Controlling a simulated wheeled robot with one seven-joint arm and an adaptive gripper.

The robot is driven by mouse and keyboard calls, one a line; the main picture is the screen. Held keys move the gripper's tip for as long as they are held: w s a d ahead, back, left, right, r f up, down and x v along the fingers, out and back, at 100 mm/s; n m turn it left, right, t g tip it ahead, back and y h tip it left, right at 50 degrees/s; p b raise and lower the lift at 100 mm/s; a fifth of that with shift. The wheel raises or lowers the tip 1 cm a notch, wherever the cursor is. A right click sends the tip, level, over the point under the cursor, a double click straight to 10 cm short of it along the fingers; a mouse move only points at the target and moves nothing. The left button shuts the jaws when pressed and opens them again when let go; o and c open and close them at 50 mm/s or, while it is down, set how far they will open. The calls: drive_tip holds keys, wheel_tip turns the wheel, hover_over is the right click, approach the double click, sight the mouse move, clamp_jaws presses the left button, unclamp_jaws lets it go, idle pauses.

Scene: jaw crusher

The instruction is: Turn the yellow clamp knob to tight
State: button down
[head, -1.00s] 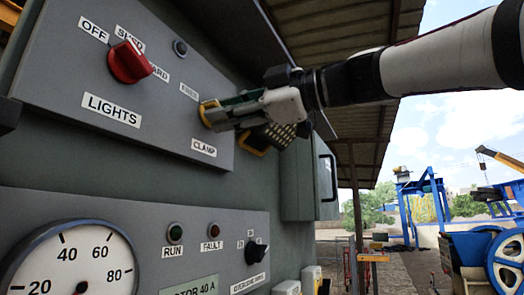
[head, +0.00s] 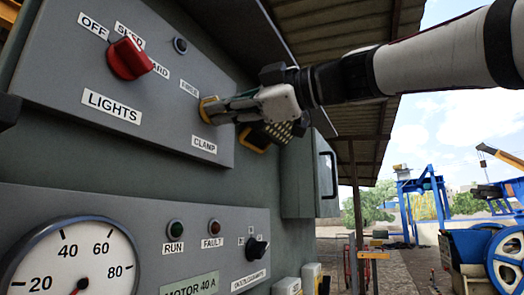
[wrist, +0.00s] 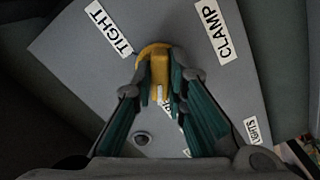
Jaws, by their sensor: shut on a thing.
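The yellow clamp knob (wrist: 159,68) sits on the grey upper panel, between the fingers of my gripper (wrist: 160,85) in the wrist view. The green-padded fingers are shut on its two sides. A white mark on the knob points down in that picture, away from the TIGHT label (wrist: 109,27) at upper left. The CLAMP label (wrist: 213,31) is at upper right. In the head view, the knob (head: 208,110) shows as a yellow edge at the tip of my gripper (head: 218,108), above the CLAMP label (head: 203,145). The rest of it is hidden by the fingers.
A red lights knob (head: 128,58) is on the same panel to the left. Below are a round gauge (head: 75,262), RUN and FAULT lamps and a black selector (head: 257,248). A grey box (head: 325,175) with a handle juts out at right. Open yard lies beyond.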

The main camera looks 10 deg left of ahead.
drive_tip(key=shift+f+m, duration=0.1)
drive_tip(key=shift+m, duration=0.2)
drive_tip(key=m, duration=2.3)
drive_tip(key=shift+s, duration=0.1)
idle(0.3)
drive_tip(key=c, duration=1.6)
unclamp_jaws()
